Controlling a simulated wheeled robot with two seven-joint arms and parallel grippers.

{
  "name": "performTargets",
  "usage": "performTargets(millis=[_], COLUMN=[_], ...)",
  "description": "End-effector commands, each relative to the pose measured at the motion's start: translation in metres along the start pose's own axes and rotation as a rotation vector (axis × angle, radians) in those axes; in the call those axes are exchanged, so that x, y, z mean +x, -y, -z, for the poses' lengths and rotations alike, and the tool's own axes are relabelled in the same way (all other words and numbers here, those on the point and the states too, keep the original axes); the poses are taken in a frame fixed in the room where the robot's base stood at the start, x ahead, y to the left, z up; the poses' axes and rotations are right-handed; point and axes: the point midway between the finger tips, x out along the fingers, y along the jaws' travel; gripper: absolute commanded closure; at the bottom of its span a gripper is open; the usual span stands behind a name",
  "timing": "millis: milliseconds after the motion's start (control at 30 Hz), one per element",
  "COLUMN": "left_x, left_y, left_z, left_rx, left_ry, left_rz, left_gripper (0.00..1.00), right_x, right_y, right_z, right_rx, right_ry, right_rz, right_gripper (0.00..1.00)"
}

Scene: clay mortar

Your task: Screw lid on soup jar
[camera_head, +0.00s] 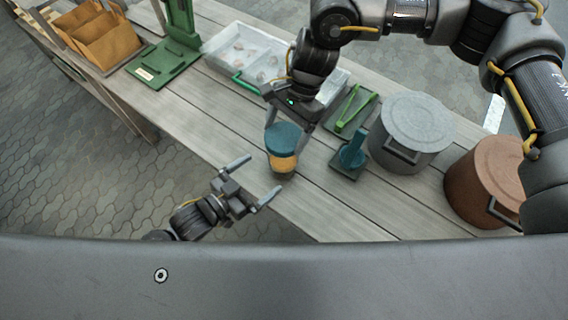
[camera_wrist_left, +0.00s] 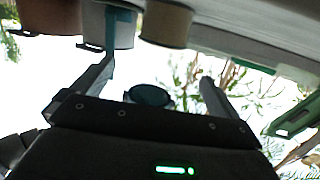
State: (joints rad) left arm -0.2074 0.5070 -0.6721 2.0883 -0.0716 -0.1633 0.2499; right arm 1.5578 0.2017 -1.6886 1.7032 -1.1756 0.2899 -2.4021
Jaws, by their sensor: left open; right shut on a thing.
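The soup jar (camera_head: 284,163), with orange-tan contents or body, stands upright near the table's front edge; a tan cylinder at the top of the left wrist view looks like the jar (camera_wrist_left: 166,24). The round teal lid (camera_head: 283,138) is over the jar in the head view. In the left wrist view the dark round lid (camera_wrist_left: 150,95) appears apart from the jar, with a gap. My right gripper (camera_head: 287,130), reaching from the back, is shut on the lid. My left gripper (camera_head: 262,175) is open and empty, its fingers pointing toward the jar but short of it.
A teal tool on a stand (camera_head: 350,158), a green tool on a tray (camera_head: 356,113), a grey pot (camera_head: 412,125) and a copper pot (camera_head: 485,180) stand to the right. A white tray (camera_head: 228,38) lies behind. The tabletop left of the jar is clear.

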Motion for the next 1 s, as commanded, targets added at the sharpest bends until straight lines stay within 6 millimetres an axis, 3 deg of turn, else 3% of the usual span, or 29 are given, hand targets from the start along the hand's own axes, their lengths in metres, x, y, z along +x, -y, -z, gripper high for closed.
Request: performTargets(millis=[200, 400, 900, 1000], left_x=[0.041, 0.065, 0.076, 0.076], left_y=[0.0, 0.0, -0.001, -0.001], left_z=[0.001, 0.0, 0.0, 0.0], left_rx=[0.0, 0.0, 0.0, 0.0], left_ry=[-0.002, -0.001, 0.0, 0.0], left_rz=[0.0, 0.0, -0.001, -0.001], left_gripper=[0.01, 0.01, 0.01, 0.14], right_x=[0.0, 0.0, 0.0, 0.0], right_y=[0.0, 0.0, 0.0, 0.0], right_z=[0.0, 0.0, 0.0, 0.0], right_rx=[0.0, -0.001, 0.0, 0.0], right_ry=[0.0, 0.0, 0.0, 0.0], right_rz=[0.0, 0.0, 0.0, 0.0], right_gripper=[0.43, 0.43, 0.43, 0.43])
